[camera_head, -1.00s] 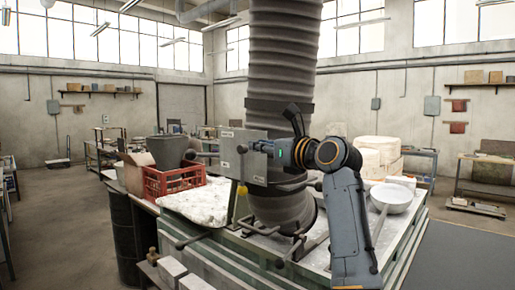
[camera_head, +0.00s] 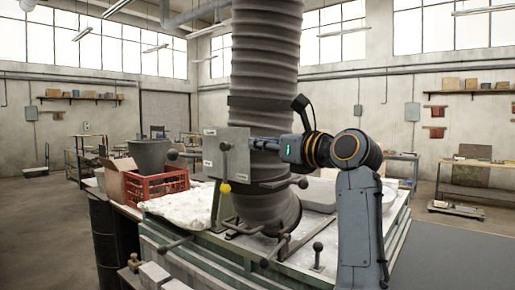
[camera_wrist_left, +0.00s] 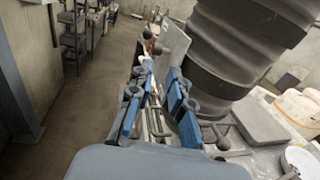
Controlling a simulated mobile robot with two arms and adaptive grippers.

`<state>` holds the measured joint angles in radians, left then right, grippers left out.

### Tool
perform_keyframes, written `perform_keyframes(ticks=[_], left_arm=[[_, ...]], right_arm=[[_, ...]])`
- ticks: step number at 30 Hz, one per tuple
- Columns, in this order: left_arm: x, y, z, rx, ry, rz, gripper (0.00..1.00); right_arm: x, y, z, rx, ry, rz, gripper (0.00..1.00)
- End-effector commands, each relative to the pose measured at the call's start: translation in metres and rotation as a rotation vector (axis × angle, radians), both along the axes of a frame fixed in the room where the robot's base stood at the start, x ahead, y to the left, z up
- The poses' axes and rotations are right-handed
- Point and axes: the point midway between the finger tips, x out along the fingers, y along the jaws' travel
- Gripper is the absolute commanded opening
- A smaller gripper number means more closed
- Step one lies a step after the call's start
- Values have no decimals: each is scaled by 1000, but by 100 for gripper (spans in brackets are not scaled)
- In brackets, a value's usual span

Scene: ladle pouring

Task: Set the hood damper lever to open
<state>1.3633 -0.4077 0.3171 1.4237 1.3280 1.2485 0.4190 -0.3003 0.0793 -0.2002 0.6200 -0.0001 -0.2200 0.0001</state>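The damper lever (camera_head: 225,172) is a thin rod with a yellow knob at its lower end. It hangs straight down from a dark pivot on a grey plate (camera_head: 238,166) in front of the duct. Small labels on the plate are too small to read. My left gripper (camera_head: 254,144) is at the plate's right side, above and right of the yellow knob, with no clear contact. In the left wrist view its blue fingers (camera_wrist_left: 158,88) are apart with nothing clearly between them; the plate (camera_wrist_left: 173,44) shows beyond them. My right gripper is not in view.
A large ribbed duct (camera_head: 264,65) stands behind the plate. Other dark-knobbed bars stick out around it, one at the right (camera_head: 318,256). A red crate (camera_head: 157,187) and a grey bucket (camera_head: 149,157) stand at the left of the bench.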

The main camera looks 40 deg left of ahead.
Motion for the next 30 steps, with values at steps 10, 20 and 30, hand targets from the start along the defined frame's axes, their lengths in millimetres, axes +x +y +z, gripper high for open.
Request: perform_keyframes(ticks=[10,20,30], left_arm=[[0,-15,-2,1,4,-9,19],[-1,-14,-2,1,3,-9,19],[-1,-14,-1,0,2,-8,19]], right_arm=[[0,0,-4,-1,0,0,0],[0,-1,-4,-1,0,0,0],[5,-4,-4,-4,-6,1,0]])
